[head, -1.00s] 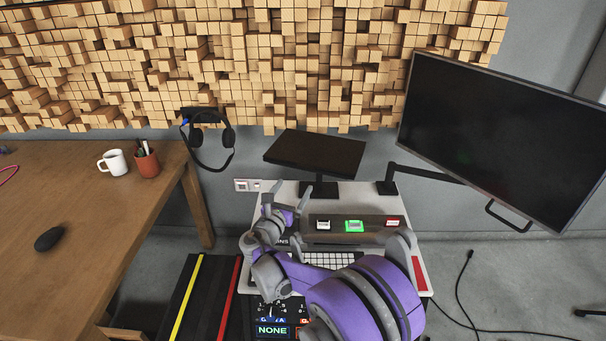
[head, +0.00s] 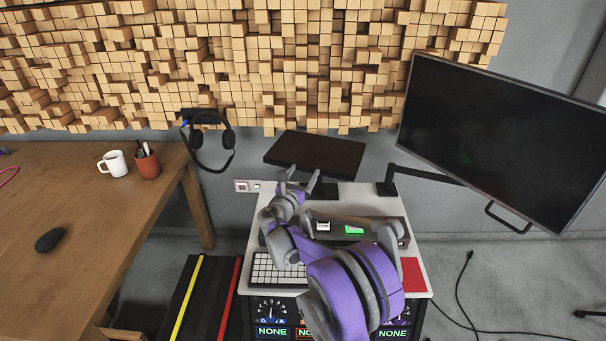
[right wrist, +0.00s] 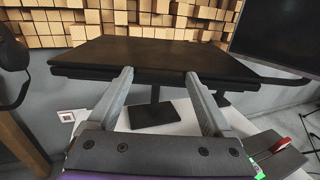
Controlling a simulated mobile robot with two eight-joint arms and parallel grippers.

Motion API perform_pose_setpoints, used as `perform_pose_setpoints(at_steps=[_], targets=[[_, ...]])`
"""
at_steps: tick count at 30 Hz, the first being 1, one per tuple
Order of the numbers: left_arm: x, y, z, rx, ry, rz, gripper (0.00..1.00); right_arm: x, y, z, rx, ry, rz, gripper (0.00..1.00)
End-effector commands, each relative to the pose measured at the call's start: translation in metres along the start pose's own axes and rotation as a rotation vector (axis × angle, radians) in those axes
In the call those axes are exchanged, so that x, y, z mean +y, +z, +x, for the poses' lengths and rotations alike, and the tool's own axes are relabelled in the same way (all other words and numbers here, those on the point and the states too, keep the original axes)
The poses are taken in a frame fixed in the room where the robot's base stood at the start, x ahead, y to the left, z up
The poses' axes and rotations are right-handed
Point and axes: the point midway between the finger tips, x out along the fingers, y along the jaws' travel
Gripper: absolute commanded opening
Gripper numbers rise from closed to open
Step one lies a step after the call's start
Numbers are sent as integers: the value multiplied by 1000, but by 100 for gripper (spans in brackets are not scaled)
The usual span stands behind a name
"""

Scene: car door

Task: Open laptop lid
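The laptop (head: 316,153) is a dark, flat, closed slab on a black stand (head: 322,188) at the back of the white console. In the right wrist view the laptop (right wrist: 150,52) fills the upper middle, with its lid lying flat on its base and its front edge toward me. My right gripper (head: 302,178) is open and empty, just in front of the laptop's front edge. In the right wrist view the gripper's two fingers (right wrist: 158,75) stand wide apart, tips near that edge; I cannot tell whether they touch it. My left gripper is out of view.
A large monitor (head: 500,140) on an arm stands right of the laptop. The console (head: 415,250) below has keys and lit buttons, partly hidden by my right arm. Headphones (head: 210,140) hang on the wall at left. A wooden desk (head: 80,230) holds a mug, pen cup and mouse.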

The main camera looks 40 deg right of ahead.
Motion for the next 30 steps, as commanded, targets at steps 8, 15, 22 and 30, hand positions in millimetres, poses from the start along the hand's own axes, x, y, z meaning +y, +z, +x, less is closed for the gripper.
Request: perform_pose_setpoints(at_steps=[8, 15, 22, 30], targets=[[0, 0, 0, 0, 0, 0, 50, 0, 0, 0, 0, 0, 0, 32], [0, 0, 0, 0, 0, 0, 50, 0, 0, 0, 0, 0, 0, 0], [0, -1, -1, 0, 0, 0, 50, -1, 2, 0, 5, 0, 0, 0], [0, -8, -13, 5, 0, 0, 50, -9, 22, 14, 74, -3, 3, 0]])
